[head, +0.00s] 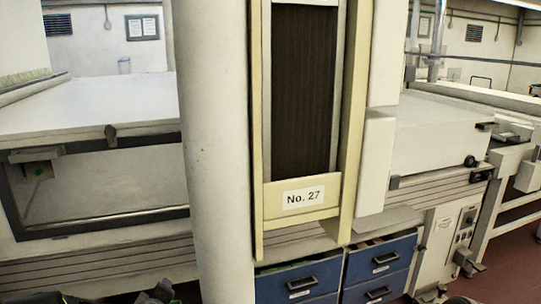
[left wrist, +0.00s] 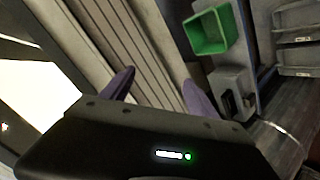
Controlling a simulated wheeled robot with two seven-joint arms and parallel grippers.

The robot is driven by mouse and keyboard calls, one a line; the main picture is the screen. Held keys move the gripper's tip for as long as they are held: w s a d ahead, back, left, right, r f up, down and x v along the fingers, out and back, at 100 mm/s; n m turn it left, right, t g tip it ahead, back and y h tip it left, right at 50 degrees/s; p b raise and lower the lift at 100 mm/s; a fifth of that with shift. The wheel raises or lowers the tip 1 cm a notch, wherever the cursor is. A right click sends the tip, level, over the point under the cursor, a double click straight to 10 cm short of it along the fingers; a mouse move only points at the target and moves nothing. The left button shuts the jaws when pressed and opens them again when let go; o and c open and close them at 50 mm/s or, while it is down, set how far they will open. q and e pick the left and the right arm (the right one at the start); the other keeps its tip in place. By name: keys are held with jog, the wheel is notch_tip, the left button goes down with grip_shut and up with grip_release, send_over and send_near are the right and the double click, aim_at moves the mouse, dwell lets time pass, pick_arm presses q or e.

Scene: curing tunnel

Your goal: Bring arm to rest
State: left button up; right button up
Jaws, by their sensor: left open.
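My left gripper (left wrist: 159,92) shows in the left wrist view with its two purple fingers wide apart. It is open and nothing is between the fingers. Behind the fingers is a pale ribbed surface, and I cannot tell the gap to it. I cannot make out either gripper in the head view. Dark shapes with bits of green show at its lower left edge, too cut off to name. My right gripper is in neither view.
In the head view a thick pale column (head: 212,150) stands before a white machine. The left wrist view shows a green open box (left wrist: 208,32) and grey trays (left wrist: 297,20).

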pick_arm(q)
jog(key=s+d+f+m+g+h, duration=0.25)
jog(key=s+d+f, duration=0.25)
jog(key=s+f, duration=0.45)
jog(key=s+d+f+m+g+h, duration=0.25)
jog(key=s+d+f, duration=0.3)
jog(key=f, duration=0.75)
jog(key=s+d+f+m+g+h, duration=0.1)
jog(key=s+d+f+m+g, duration=0.3)
jog(key=s, duration=0.8)
jog(key=s+d+f+m+g+h, duration=0.15)
jog(key=s+d+f, duration=0.3)
jog(key=s, duration=0.75)
jog(key=shift+m+h, duration=0.25)
jog(key=shift+m, duration=0.3)
jog(key=w+d+r, duration=0.1)
jog(key=d, duration=0.1)
jog(key=w+d+r, duration=0.2)
jog(key=shift+w, duration=0.1)
jog(key=shift+c, duration=0.4)
